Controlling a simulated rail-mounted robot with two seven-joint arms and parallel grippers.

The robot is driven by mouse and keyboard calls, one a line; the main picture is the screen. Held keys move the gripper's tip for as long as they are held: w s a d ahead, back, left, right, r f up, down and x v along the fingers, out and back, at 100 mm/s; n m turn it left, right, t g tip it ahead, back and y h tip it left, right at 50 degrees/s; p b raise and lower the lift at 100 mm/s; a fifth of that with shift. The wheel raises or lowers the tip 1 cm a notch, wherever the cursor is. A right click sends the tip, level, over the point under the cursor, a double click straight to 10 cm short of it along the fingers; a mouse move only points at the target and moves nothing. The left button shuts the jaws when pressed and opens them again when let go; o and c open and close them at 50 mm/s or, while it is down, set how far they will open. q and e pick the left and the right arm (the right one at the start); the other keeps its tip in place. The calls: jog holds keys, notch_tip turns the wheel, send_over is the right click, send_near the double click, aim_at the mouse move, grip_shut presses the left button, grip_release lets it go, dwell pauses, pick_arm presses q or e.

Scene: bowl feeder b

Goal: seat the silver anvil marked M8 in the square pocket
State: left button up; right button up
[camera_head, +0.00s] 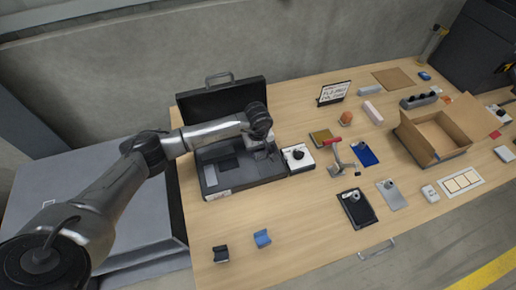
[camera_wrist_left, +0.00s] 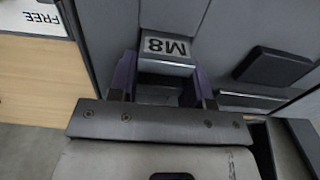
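The silver anvil marked M8 (camera_wrist_left: 166,52) shows between the two dark purple fingers of my left gripper (camera_wrist_left: 164,72) in the left wrist view. The fingers lie close against both its sides, and the gripper looks shut on it. In the head view my left gripper (camera_head: 268,148) is over the right part of the open black case (camera_head: 248,187), and the anvil is hidden there. A dark square (camera_wrist_left: 273,67), which may be the pocket, shows right of the anvil in the left wrist view. I cannot tell the anvil's height above the case floor. My right gripper is out of view.
A white box with a black knob (camera_head: 298,157) stands right beside the case. The case lid (camera_head: 222,98) stands open behind. A red-handled clamp (camera_head: 336,150) and an open cardboard box (camera_head: 437,135) are farther right. Blue (camera_head: 262,238) and black (camera_head: 221,254) blocks sit in front.

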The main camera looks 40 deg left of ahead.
pick_arm(q)
jog(key=o, duration=0.4)
jog(key=shift+r, duration=0.45)
notch_tip(320, 180, up, 12)
jog(key=shift+f+p, duration=0.25)
jog(key=shift+p, duration=0.25)
